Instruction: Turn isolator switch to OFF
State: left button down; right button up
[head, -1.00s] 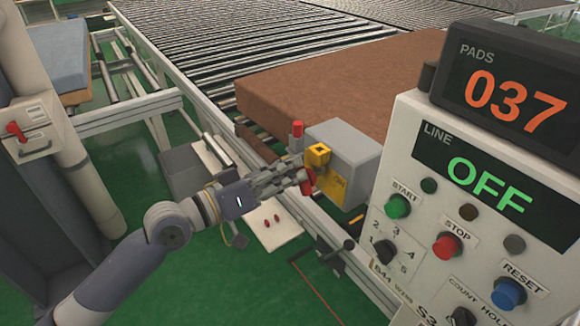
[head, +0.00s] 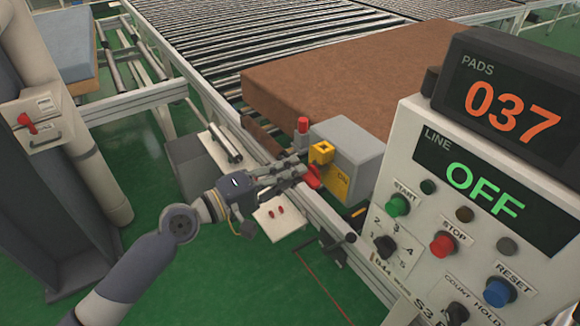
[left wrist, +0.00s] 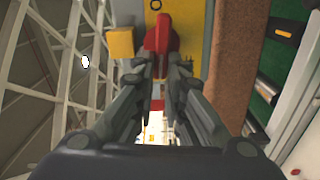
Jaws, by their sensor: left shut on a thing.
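The isolator switch is a red handle (head: 313,178) on a yellow plate (head: 338,182) on the side of a grey box (head: 352,148). Part of an "ON" label shows on the plate. My left gripper (head: 300,172) is shut on the red handle. In the left wrist view, the red handle (left wrist: 162,32) stands between the two fingertips (left wrist: 160,66), in front of the yellow plate (left wrist: 185,40). The fingers hide part of the handle. My right gripper is not in view.
A yellow block (head: 321,152) juts out just above the handle, and a red-topped post (head: 302,128) stands behind it. A control panel (head: 405,160) reading OFF stands at the right. A brown mattress (head: 330,75) lies on the rollers behind.

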pick_arm(q)
jog(key=shift+f+n, duration=0.1)
jog(key=shift+n, duration=0.5)
jog(key=c, duration=1.6)
grip_release()
jog(key=shift+f, duration=0.1)
jog(key=shift+c, duration=0.2)
jog(key=shift+a, duration=0.1)
jog(key=v, duration=1.2)
jog(key=shift+w, duration=0.1)
